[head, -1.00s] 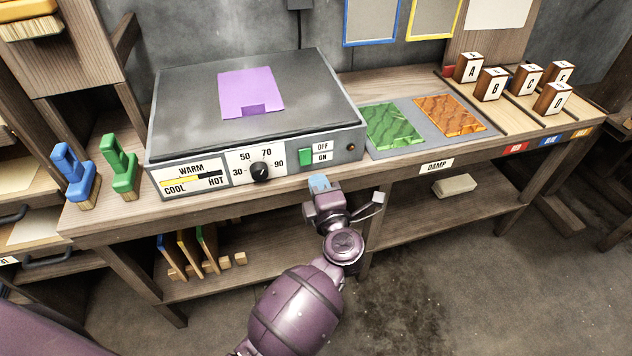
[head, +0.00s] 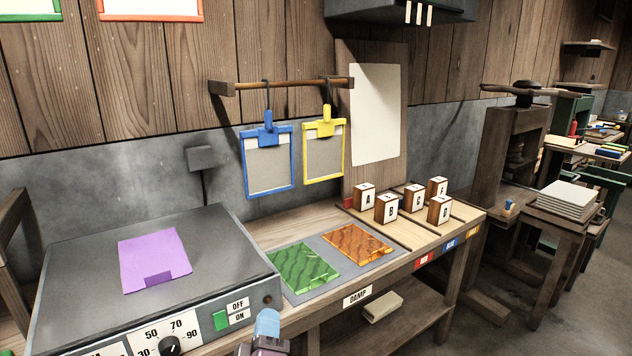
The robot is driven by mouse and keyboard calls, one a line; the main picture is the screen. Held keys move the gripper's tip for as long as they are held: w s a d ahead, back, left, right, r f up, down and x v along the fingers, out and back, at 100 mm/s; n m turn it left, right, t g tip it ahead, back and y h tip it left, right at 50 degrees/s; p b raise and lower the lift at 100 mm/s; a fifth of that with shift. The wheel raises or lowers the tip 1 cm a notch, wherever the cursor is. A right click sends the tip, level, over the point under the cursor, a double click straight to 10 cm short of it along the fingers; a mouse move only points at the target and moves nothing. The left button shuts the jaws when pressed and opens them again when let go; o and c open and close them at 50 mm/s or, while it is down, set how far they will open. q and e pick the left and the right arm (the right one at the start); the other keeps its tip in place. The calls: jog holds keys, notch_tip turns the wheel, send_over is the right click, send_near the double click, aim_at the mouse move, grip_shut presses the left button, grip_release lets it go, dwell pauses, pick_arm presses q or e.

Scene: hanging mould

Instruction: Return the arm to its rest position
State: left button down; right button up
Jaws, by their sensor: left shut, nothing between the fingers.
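My left gripper (head: 267,322) shows at the bottom edge of the head view. Its light-blue fingertips are together with nothing between them. It is in front of the bench edge, just right of the hotplate's ON/OFF labels. It looks apart from the hotplate (head: 75,265). Most of my left arm is below the frame. My right gripper is not in view.
A purple sheet (head: 154,260) lies on the hotplate, with a green switch (head: 220,320) and dial knob (head: 169,346) on its front. Green (head: 302,268) and orange (head: 358,243) sheets lie on a grey mat. Lettered blocks (head: 387,209) stand right. Blue (head: 268,158) and yellow (head: 323,150) framed moulds hang behind.

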pick_arm(q)
jog(key=s+a+f+m+g, duration=0.3)
jog(key=s+a+f, duration=0.3)
jog(key=s, duration=0.3)
jog(key=s+a+f+m+g+p, duration=0.1)
jog(key=s+a+f+m+g, duration=0.3)
jog(key=s+f, duration=0.4)
jog(key=s+a+f+m+g+p, duration=0.1)
jog(key=s+a+f+m+g, duration=0.3)
jog(key=s, duration=0.7)
jog(key=a+f+m, duration=0.2)
jog(key=a+f, duration=0.1)
jog(key=a, duration=0.1)
jog(key=shift+a, duration=0.2)
